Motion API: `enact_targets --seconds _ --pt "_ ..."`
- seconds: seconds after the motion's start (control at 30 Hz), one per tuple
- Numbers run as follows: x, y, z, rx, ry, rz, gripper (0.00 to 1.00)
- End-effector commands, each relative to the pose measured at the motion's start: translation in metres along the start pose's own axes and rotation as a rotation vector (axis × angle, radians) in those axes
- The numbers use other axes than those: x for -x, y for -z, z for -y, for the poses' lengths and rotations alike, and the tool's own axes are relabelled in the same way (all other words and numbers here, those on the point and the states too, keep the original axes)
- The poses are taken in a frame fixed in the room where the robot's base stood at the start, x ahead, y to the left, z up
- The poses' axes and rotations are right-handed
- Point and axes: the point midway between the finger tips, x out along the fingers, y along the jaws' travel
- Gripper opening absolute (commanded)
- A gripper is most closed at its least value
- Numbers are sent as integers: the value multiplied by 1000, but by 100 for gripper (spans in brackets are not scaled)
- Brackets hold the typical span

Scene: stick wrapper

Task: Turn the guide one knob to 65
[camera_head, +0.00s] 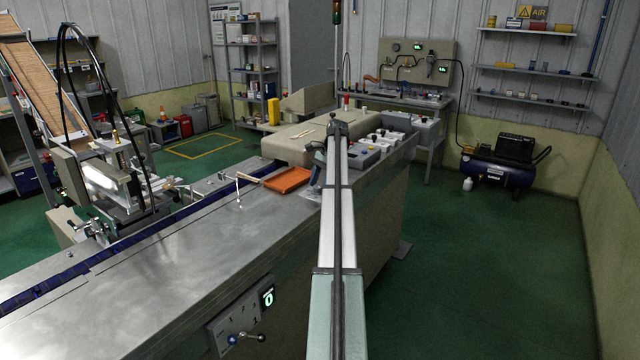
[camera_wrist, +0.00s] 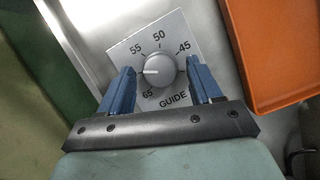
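The guide knob (camera_wrist: 158,70) is a round grey knob on a light square dial plate (camera_wrist: 183,32) in the wrist view. The plate reads 45, 50, 55 and 65, with GUIDE below; any number after that word is hidden. The white pointer line on the knob points left, between 55 and 65. My gripper (camera_wrist: 160,66) is open, with one blue finger left of the knob and one right of it. A gap shows between each finger and the knob. In the head view my gripper (camera_head: 316,178) is low over the bench, and the knob is hidden there.
An orange tray (camera_head: 287,180) lies close to the gripper, and it also shows in the wrist view (camera_wrist: 277,50). The metal bench (camera_head: 170,265) has a panel with a green 0 display (camera_head: 268,297) on its front. A grey box (camera_head: 357,156) stands behind my arm.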

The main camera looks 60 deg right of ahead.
Motion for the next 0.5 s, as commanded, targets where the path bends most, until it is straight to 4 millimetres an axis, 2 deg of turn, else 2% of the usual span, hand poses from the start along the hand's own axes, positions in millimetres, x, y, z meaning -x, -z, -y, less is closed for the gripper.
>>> enact_targets --seconds 0.3,0.5 --pt "0 0 0 -10 4 1 65" --pt "0 -1 -2 -96 41 0 65"
